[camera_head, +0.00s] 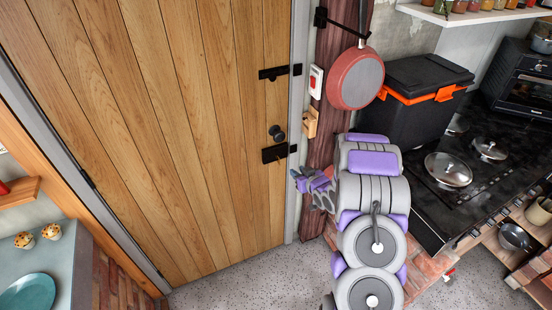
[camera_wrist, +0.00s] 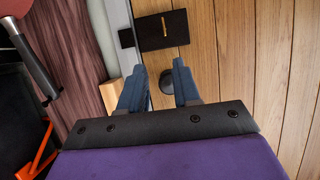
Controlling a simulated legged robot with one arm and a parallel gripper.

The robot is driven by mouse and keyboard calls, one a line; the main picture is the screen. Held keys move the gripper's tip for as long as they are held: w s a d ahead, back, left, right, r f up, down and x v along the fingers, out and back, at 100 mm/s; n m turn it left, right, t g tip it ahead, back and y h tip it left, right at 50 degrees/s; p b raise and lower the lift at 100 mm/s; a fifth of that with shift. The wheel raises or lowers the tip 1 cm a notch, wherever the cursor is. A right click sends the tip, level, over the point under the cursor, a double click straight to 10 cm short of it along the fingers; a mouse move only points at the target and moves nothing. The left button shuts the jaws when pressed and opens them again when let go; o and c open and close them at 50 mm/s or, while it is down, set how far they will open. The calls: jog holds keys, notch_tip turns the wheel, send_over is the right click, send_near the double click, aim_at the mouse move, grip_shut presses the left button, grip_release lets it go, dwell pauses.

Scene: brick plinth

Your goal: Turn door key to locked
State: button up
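The wooden door (camera_head: 205,120) fills the left and middle of the head view and looks shut. A black lock plate (camera_head: 272,154) sits on its right edge below a dark round knob (camera_head: 277,132). In the wrist view the lock plate (camera_wrist: 174,33) is at the top, with a thin brass key (camera_wrist: 164,26) on it. The knob (camera_wrist: 168,80) shows between and beyond my fingers. My gripper (camera_wrist: 159,66) is open and empty, apart from the key. In the head view my gripper (camera_head: 301,183) is right of the door edge, slightly below the plate.
A small wooden block (camera_head: 311,122) and a red-and-white switch (camera_head: 316,81) are on the wall beside the door. A red pan (camera_head: 356,79) hangs above my arm. A black box (camera_head: 418,98) and a hob (camera_head: 460,165) are at right. Open floor (camera_head: 230,285) lies before the door.

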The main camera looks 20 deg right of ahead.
send_near(279, 159)
jog(key=x, duration=0.3)
jog(key=b+x, duration=0.1)
jog(key=x, duration=0.6)
jog(key=shift+s+f, duration=0.1)
jog(key=shift+f, duration=0.25)
jog(key=shift+w+f, duration=0.1)
jog(key=shift+w, duration=0.25)
jog(key=shift+w+d, duration=0.1)
jog(key=shift+d, duration=0.1)
grip_shut()
